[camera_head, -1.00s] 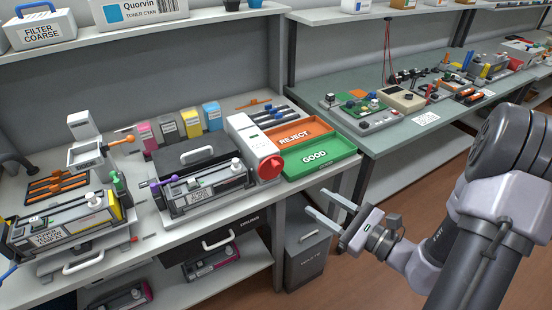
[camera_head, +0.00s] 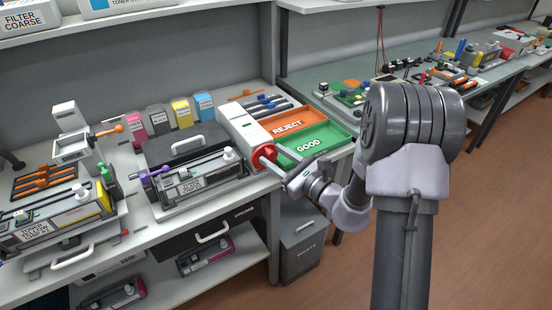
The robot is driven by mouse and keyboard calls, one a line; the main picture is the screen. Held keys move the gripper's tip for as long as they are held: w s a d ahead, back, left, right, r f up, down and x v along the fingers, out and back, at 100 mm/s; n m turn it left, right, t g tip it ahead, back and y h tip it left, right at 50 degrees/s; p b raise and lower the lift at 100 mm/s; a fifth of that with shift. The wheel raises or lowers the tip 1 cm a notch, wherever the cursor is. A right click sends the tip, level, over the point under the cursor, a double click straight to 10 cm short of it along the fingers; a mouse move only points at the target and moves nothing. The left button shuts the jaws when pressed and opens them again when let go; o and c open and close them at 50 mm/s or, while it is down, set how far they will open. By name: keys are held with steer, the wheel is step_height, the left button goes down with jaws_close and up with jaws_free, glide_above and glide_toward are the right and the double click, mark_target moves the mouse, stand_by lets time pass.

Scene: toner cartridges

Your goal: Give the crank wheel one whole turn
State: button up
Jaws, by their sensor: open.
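The red crank wheel (camera_head: 264,155) sits on the front end of a long white unit (camera_head: 240,124) on the bench. My gripper (camera_head: 275,167) is open, with its fingers pointing at the wheel from the lower right. At least one pale finger overlaps the wheel's face in this view. I cannot tell whether it touches the wheel. The fingers hide part of the wheel's face and any handle on it.
An orange REJECT tray (camera_head: 287,125) and a green GOOD tray (camera_head: 315,143) lie right of the unit. A cartridge cradle (camera_head: 195,180) stands to its left. A dark WASTE bin (camera_head: 302,255) is below the bench edge. Open floor lies at right.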

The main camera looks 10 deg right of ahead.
jaws_close()
steer(key=shift+d, duration=0.15)
